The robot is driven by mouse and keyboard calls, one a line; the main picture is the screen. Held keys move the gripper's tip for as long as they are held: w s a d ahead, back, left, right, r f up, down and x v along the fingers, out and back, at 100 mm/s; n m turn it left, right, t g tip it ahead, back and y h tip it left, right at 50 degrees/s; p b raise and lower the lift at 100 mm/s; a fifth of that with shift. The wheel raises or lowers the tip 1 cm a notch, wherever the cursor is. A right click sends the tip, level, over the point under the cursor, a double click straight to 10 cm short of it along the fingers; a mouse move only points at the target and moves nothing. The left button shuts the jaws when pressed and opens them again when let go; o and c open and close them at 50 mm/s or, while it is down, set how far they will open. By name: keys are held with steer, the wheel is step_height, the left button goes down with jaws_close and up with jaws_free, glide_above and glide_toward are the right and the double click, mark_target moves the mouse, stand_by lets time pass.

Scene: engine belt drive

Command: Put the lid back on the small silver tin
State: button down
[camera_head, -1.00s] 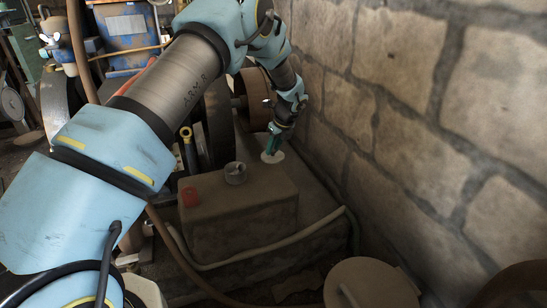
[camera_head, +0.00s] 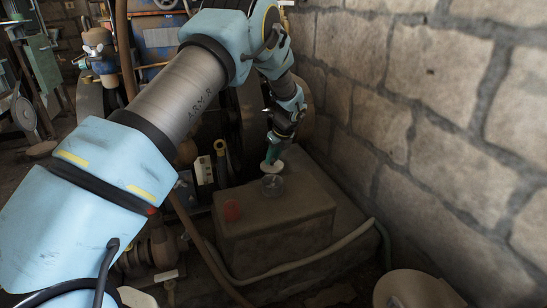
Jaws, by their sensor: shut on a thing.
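The small silver tin (camera_head: 272,187) stands upright on top of a dark box and looks open at the top. My gripper (camera_head: 273,155) points down above it, with a green part at its tip. It is shut on the pale round lid (camera_head: 274,167), which it holds roughly level. The lid appears just above and slightly behind the tin's rim. A thin gap seems to show between them, but I cannot tell for sure whether they touch. The finger contact on the lid is too small to see clearly.
A stone block wall (camera_head: 430,130) rises close on the right. A hose (camera_head: 330,249) runs around the box's front. A pale round cover (camera_head: 412,290) is at the bottom right.

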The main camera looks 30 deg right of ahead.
mark_target(274, 166)
step_height(274, 166, down, 3)
steer(key=shift+b, duration=1.15)
steer(key=shift+f, duration=1.1)
steer(key=shift+p, duration=0.4)
steer(key=shift+f+p, duration=0.15)
steer(key=shift+p, duration=0.3)
stand_by(1.1)
steer(key=shift+c, duration=0.6)
jaws_free()
